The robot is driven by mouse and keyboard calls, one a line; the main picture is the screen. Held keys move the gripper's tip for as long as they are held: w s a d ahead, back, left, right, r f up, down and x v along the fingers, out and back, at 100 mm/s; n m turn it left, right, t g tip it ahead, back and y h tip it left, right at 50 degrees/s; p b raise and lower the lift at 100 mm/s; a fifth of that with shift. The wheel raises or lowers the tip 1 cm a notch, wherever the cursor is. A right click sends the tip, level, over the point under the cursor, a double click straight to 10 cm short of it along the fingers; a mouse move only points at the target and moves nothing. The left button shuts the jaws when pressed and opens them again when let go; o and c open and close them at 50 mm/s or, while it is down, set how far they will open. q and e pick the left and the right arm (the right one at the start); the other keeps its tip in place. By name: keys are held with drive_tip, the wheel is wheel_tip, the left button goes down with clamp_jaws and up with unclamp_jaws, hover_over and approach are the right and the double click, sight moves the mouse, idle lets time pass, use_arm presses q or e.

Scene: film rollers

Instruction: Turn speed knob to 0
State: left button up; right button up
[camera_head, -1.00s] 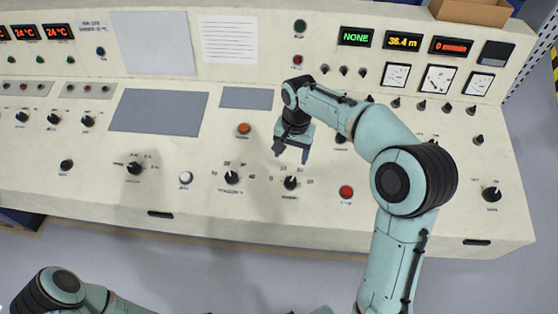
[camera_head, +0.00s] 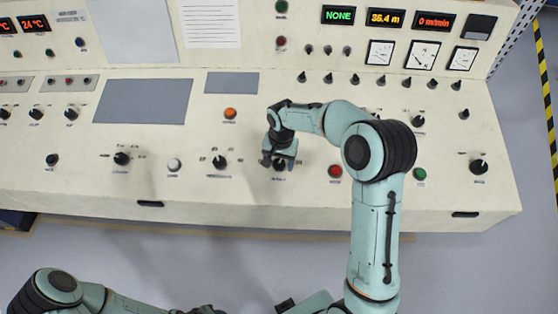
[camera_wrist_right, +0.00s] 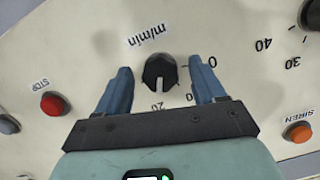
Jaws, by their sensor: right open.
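The speed knob (camera_wrist_right: 159,71) is a black round knob marked m/min in the right wrist view, with 0 and 20 printed near it. A pale mark shows on its lower right side; its exact setting is hard to read. My right gripper (camera_wrist_right: 162,82) is open, with one blue finger on each side of the knob and small gaps showing. In the head view my right gripper (camera_head: 279,161) is over this knob and mostly hides it. The red speed readout (camera_head: 434,21) shows 0 m/min. My left arm shows at the lower left, its gripper out of sight.
A red stop button (camera_head: 335,171) and a green button (camera_head: 419,174) lie to the right of the gripper. Another scale knob (camera_head: 220,162) is to its left, and an orange siren button (camera_head: 230,113) is behind. The panel's front edge is close.

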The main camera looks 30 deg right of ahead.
drive_tip(key=c, duration=1.1)
drive_tip(key=shift+o, duration=0.2)
use_arm(q)
drive_tip(key=shift+w+r, duration=0.1)
drive_tip(key=shift+r, duration=0.05)
use_arm(e)
drive_tip(key=shift+n, duration=0.4)
drive_tip(key=n+h, duration=0.1)
drive_tip(key=n, duration=0.2)
drive_tip(key=shift+r+n+g+p, duration=0.1)
drive_tip(key=shift+n+g+p, duration=0.2)
drive_tip(key=shift+n+p, duration=0.1)
drive_tip(key=n+h, duration=0.1)
drive_tip(key=n, duration=0.3)
drive_tip(key=n+h, duration=0.1)
drive_tip(key=n, duration=0.4)
drive_tip(key=shift+a+n, duration=0.1)
drive_tip(key=shift+n, duration=0.2)
use_arm(q)
drive_tip(key=shift+w+r, duration=0.15)
use_arm(e)
drive_tip(key=n+t+h, duration=0.1)
drive_tip(key=n, duration=0.4)
drive_tip(key=shift+n, duration=0.3)
